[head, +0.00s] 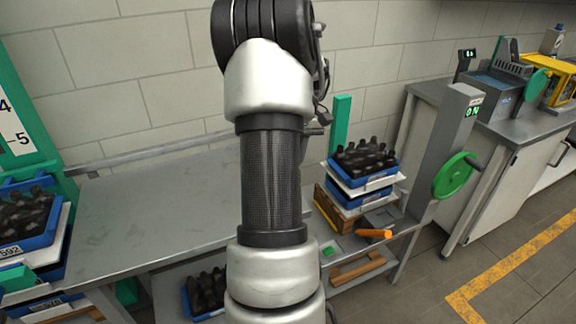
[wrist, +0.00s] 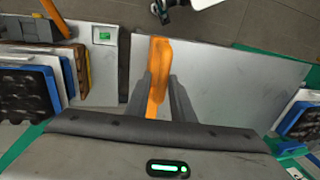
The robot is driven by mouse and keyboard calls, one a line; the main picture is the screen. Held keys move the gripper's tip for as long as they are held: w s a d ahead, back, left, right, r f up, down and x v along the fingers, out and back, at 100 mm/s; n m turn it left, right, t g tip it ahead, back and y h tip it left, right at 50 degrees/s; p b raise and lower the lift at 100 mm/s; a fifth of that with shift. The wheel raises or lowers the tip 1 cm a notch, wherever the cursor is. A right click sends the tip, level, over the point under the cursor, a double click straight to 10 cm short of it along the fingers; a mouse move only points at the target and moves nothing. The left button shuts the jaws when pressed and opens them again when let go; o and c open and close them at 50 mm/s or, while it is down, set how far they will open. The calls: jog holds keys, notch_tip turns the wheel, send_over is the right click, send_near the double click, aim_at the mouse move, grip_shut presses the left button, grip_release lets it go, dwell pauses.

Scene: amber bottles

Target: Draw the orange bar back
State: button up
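The orange bar (wrist: 159,56) lies lengthwise between the two dark fingers of my gripper (wrist: 161,80) in the wrist view. It fills the gap between the fingertips, and its far end sticks out past them. My gripper looks shut on the bar. In the head view my arm stands in front, and my gripper and this bar are hidden behind it. A second orange handle (wrist: 55,18) sits on a dark grey block at the upper left of the wrist view. It also shows in the head view (head: 374,233), at the bench's right end.
A grey bench (head: 150,212) runs along the wall. A stack of trays with dark bottles, topped by a blue tray (head: 380,181), stands at its right. Another blue tray (head: 45,238) is at the far left. A post carries a green wheel (head: 455,176).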

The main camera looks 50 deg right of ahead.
jog(key=shift+o, duration=1.1)
jog(key=shift+s+d, duration=0.1)
notch_tip(320, 180, up, 17)
jog(key=s+d+p, duration=0.1)
jog(key=d+p, duration=0.1)
jog(key=shift+s+d, duration=0.3)
jog(key=shift+d, duration=0.05)
